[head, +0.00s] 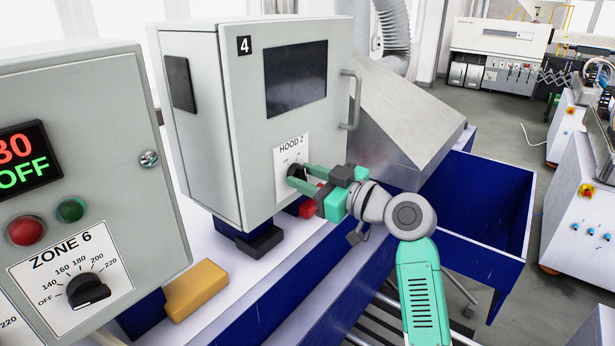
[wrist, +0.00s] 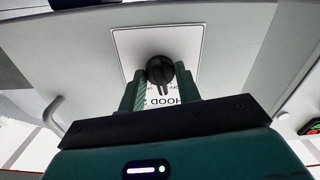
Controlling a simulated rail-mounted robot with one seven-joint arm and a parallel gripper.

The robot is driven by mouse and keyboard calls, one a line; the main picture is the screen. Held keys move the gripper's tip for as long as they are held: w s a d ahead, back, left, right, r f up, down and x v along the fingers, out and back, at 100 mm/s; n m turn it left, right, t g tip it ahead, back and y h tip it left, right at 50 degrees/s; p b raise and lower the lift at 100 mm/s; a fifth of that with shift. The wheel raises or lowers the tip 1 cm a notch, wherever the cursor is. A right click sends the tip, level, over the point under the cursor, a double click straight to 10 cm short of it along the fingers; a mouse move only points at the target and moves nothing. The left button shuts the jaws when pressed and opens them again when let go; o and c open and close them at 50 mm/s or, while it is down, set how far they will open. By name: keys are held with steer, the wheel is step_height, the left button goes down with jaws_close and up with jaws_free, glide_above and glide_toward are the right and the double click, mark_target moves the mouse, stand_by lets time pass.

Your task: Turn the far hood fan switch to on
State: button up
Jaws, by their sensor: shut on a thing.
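The hood fan switch is a black rotary knob (head: 293,170) on a white plate marked HOOD 2 (head: 291,148), low on the front of the grey cabinet marked 4. My gripper (head: 299,177) reaches in from the right with its green fingers at the knob. In the wrist view the knob (wrist: 161,71) sits between the two fingers of my gripper (wrist: 158,80), which is shut on it. The fingers partly hide the plate, and I cannot read which position the knob points to.
A ZONE 6 panel (head: 80,190) with a dial and red and green buttons stands at the near left. A yellow block (head: 196,289) lies on the bench below. A cabinet handle (head: 352,100) and a sloping metal hood (head: 405,115) are close to my arm.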

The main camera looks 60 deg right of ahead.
steer(key=m+p, duration=0.1)
steer(key=m, duration=0.3)
steer(key=shift+r, duration=0.15)
steer(key=shift+m+p, duration=0.95)
steer(key=shift+m, duration=1.15)
steer(key=o, duration=1)
steer(key=s, duration=0.2)
steer(key=s+a+b, duration=0.1)
steer(key=s, duration=0.4)
steer(key=shift+s+a, duration=0.3)
steer(key=shift+s, duration=0.05)
